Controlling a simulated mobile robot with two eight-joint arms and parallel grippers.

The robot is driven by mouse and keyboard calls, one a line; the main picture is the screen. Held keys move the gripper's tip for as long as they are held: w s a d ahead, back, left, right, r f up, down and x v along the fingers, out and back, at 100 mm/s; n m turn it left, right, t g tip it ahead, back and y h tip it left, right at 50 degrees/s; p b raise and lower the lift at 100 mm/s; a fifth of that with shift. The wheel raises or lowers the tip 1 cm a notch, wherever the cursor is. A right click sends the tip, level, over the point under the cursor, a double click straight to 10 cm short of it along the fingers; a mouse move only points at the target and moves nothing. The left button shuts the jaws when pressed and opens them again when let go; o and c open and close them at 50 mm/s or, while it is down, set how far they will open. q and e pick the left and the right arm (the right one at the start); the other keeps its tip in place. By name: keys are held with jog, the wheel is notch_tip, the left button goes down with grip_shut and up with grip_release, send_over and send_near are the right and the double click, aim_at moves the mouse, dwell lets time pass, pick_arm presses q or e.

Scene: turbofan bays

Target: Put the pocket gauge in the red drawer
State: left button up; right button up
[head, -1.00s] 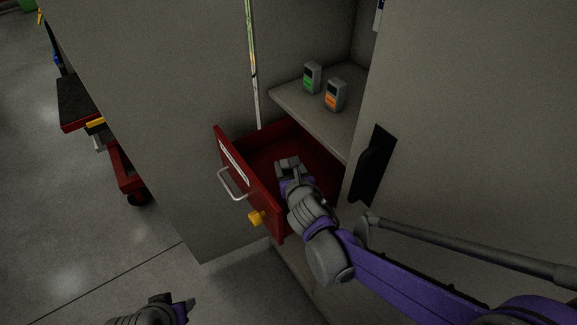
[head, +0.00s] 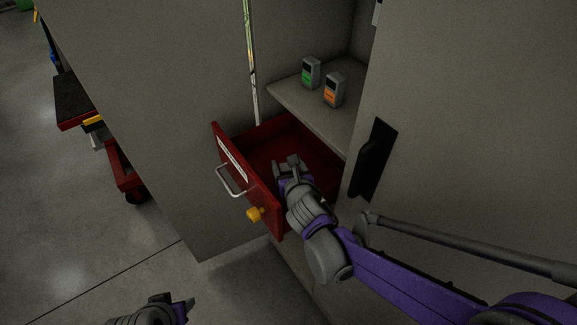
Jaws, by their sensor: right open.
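The red drawer (head: 230,152) is pulled out of the grey cabinet, with a label and a metal handle on its front. My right gripper (head: 289,164) is open and reaches into the drawer space, hiding part of the drawer floor. I see nothing between its fingers. Two small grey devices stand upright on the shelf above the drawer: one with a green panel (head: 311,74), one with an orange panel (head: 334,90). I cannot tell whether either is the pocket gauge. My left gripper (head: 180,308) is at the bottom edge, partly cut off; its jaw opening is unclear.
A yellow knob (head: 255,214) sits on the drawer front. A dark handle (head: 373,160) is on the grey panel at right. A red cart (head: 122,172) stands at left, with open floor before it.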

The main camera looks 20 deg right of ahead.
jog(key=shift+r, duration=0.3)
jog(key=shift+r+p, duration=0.45)
jog(key=shift+p, duration=0.2)
jog(key=p+v, duration=0.2)
jog(key=v, duration=1)
jog(key=shift+d+f, duration=0.1)
